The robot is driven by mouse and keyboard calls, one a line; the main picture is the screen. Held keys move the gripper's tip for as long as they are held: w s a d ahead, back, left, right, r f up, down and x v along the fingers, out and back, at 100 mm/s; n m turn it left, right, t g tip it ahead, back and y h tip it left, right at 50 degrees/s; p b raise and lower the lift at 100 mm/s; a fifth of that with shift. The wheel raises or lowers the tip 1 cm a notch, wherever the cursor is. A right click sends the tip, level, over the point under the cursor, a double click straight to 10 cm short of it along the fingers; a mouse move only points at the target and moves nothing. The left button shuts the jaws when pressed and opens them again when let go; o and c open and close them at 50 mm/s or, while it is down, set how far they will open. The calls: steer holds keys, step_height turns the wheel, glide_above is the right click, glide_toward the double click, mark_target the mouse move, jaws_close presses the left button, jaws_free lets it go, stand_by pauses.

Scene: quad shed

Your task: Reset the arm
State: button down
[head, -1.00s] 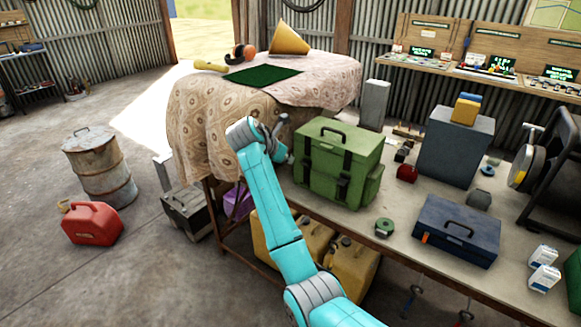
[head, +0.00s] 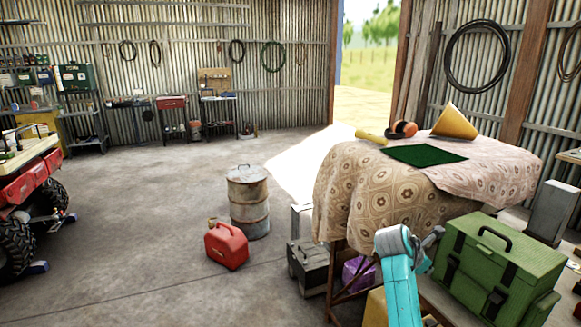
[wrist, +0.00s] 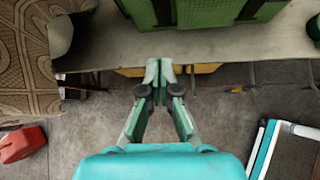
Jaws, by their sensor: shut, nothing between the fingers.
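My gripper (wrist: 159,72) shows in the wrist view with its fingertips together and nothing between them. It points toward the front edge of the workbench (wrist: 105,52), below a green bag (wrist: 205,12). In the head view my teal arm rises at the lower right, and the gripper (head: 432,240) is partly hidden behind the wrist, just left of the green bag (head: 495,265). I cannot tell the exact gap between the gripper and the bag.
A patterned cloth (head: 370,205) covers a raised stack with a green mat (head: 425,155), earmuffs and a yellow cone on top. A red fuel can (head: 226,246) and a rusty drum (head: 248,200) stand on the floor. Open floor lies left; a red quad (head: 30,190) is at the far left.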

steer(key=s+a+f+m+t+y, duration=0.2)
steer(key=s+a+f, duration=0.3)
steer(key=s+f, duration=0.5)
steer(key=s+a+f+m+t+y, duration=0.1)
steer(key=s+a+f+m+t, duration=0.35)
steer(key=f, duration=1.05)
steer(key=s+a+f+y, duration=0.1)
steer(key=s+a+f, duration=0.15)
steer(key=s, duration=0.45)
steer(key=s+a+f+y, duration=0.1)
steer(key=s+a, duration=0.2)
steer(key=s, duration=0.3)
steer(key=s+a+r+m+t+y, duration=0.1)
steer(key=s+a+r+m, duration=0.2)
steer(key=s, duration=0.7)
steer(key=s+a+r+m+t+y, duration=0.15)
steer(key=s+m, duration=0.25)
steer(key=s, duration=0.5)
steer(key=s+a+r+m+t+y, duration=0.1)
steer(key=s+a+r+m, duration=0.1)
steer(key=s+r+m, duration=0.6)
steer(key=s+r, duration=0.6)
steer(key=r, duration=0.1)
steer(key=shift+a+r+t, duration=0.2)
steer(key=shift+a+t, duration=0.1)
steer(key=shift+a, duration=0.1)
